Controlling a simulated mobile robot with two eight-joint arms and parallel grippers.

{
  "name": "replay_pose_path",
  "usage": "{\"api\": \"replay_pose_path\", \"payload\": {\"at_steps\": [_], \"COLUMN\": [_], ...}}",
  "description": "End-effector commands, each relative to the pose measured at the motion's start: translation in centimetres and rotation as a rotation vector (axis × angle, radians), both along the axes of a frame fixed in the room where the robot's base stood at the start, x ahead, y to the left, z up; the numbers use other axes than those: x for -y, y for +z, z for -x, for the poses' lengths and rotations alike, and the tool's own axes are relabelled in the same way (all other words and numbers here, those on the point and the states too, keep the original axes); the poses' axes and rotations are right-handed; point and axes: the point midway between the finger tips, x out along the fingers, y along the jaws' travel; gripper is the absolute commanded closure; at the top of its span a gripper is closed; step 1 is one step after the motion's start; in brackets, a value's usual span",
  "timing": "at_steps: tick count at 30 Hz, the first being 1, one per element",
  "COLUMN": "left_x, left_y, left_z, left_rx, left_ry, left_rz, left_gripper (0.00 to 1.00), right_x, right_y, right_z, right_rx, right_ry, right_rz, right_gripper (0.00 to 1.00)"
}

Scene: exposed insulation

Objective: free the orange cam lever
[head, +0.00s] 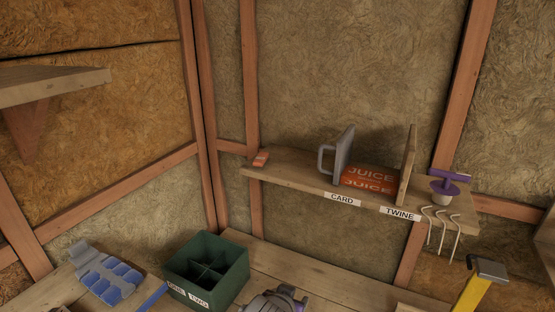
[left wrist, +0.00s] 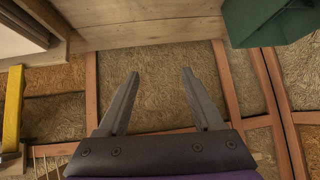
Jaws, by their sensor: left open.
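A grey and purple part at the bottom of the head view looks like my own arm; no fingertips show there. My right gripper is in neither view.
The shelf holds a grey handled bookend (head: 341,152), orange JUICE boxes (head: 369,178), an upright board (head: 407,165) and a purple-topped pot (head: 442,193). Hooks (head: 439,231) hang at right. Below are a green divided bin (head: 240,275), a blue tray (head: 112,279) and a yellow bracket (head: 473,293).

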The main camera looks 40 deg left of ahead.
Motion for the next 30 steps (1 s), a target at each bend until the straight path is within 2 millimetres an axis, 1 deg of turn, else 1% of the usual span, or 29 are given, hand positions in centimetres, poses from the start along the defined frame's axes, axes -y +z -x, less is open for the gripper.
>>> {"api": "replay_pose_path", "payload": {"at_steps": [1,2,3,5,6,9,12,15,20,23,30], "left_x": [-3.9,-6.0,-8.9,-12.6,-14.6,-18.1,-19.8,-20.5,-20.9,-21.3,-23.0], "left_y": [1.0,2.7,5.1,8.7,10.9,15.4,17.9,19.1,19.7,19.8,19.9], "left_z": [-1.6,-2.8,-4.4,-6.4,-7.5,-9.4,-10.5,-10.9,-11.7,-12.8,-16.9], "left_rx": [0.086,0.155,0.249,0.385,0.465,0.614,0.689,0.721,0.735,0.736,0.735], "left_ry": [0.09,0.135,0.181,0.218,0.224,0.193,0.144,0.11,0.09,0.09,0.09], "left_rz": [-0.044,-0.071,-0.108,-0.153,-0.176,-0.21,-0.213,-0.208,-0.201,-0.2,-0.2], "left_gripper": [0.32,0.32,0.32,0.32,0.32,0.32,0.32,0.32,0.32,0.32,0.32], "right_x": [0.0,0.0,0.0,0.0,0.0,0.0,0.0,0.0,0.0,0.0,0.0], "right_y": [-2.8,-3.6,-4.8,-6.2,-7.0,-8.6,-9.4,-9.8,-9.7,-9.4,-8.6], "right_z": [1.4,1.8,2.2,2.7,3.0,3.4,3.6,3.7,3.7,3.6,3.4], "right_rx": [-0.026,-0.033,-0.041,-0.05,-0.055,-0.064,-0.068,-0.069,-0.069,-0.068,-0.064], "right_ry": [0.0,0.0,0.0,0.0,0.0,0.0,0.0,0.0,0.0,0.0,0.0], "right_rz": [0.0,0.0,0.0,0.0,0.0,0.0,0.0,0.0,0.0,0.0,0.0], "right_gripper": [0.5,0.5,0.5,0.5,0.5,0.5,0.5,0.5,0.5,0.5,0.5]}}
